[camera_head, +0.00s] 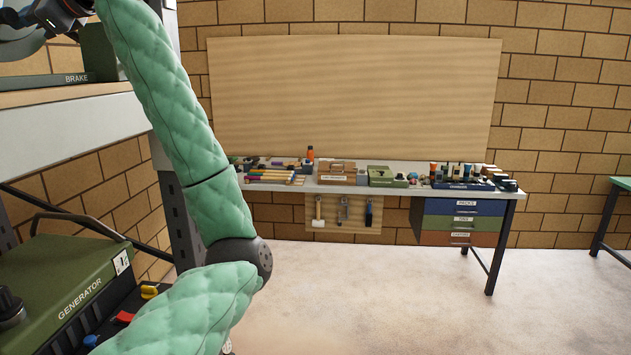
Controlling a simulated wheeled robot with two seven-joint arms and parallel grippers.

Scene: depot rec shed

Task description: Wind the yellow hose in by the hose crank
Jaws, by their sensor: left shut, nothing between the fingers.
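My left arm rises from the bottom of the view, bends at the elbow and reaches to the top left corner. My left gripper (16,20) is at that corner, partly cut off by the frame, shut with nothing held. It is above a dark green unit marked BRAKE (76,78) on a pale shelf (75,125). A grey curved part (22,46) shows just below the gripper; I cannot tell what it is. I see neither the yellow hose nor the hose crank. My right gripper is not in view.
Below the shelf stands a green GENERATOR (75,285) with small coloured items beside it. A grey shelf post (180,225) stands behind my arm. A workbench (400,188) with tools and drawers (463,222) lines the brick wall. The middle floor is clear.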

